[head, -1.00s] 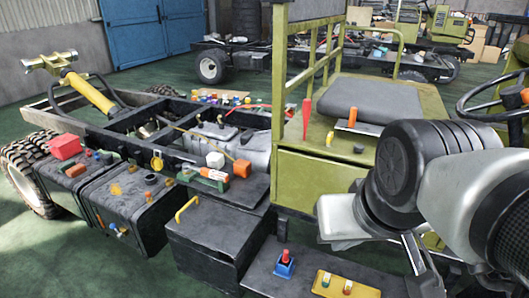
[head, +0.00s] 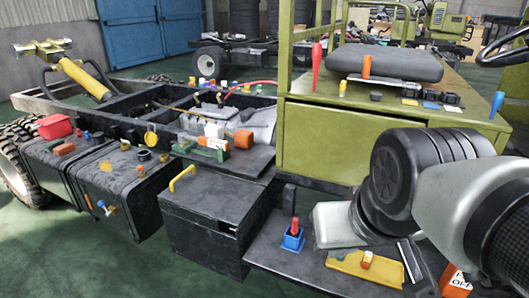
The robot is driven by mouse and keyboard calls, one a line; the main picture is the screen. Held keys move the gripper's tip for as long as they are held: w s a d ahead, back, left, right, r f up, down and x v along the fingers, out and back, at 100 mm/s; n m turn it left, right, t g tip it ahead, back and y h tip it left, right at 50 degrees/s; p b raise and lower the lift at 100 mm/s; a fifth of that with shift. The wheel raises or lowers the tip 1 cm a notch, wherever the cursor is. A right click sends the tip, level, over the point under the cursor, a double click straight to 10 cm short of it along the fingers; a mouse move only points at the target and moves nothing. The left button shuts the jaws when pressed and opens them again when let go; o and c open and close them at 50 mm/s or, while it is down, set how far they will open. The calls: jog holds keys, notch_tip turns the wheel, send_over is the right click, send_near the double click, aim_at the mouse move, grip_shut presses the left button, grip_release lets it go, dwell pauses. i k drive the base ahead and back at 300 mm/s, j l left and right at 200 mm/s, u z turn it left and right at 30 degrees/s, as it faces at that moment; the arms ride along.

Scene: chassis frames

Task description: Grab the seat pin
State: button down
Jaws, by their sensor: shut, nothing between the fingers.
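No part is labelled, so I cannot tell for certain which one is the seat pin. An upright orange peg (head: 366,66) stands at the front edge of the dark seat cushion (head: 388,62). A red tapered pin (head: 317,58) stands left of the seat on the green cab body (head: 370,140). A smaller red pin (head: 294,226) stands in a blue block (head: 292,242) on the black step. My gripper (head: 410,262) is at lower right, its fingers shut and empty, beside the yellow plate (head: 352,268). My wrist hides part of the step and cab front.
A black box with a yellow handle (head: 183,178) stands left of the step. The chassis (head: 130,125) carries many small coloured parts. A grey tray (head: 398,80) with an orange grip, a yellow block and dark parts lie before the seat. The green floor at lower left is clear.

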aim_at(294, 230)
jog(key=j+z, duration=0.4)
jog(key=j, duration=0.3)
jog(key=l+u, duration=0.5)
jog(key=l, duration=0.3)
jog(key=k+l+u, duration=0.1)
jog(key=l+u, duration=0.4)
jog(key=l, duration=0.3)
jog(key=i, duration=0.4)
jog(key=k+j+u, duration=0.1)
jog(key=j, duration=1.3)
jog(key=k+u, duration=0.05)
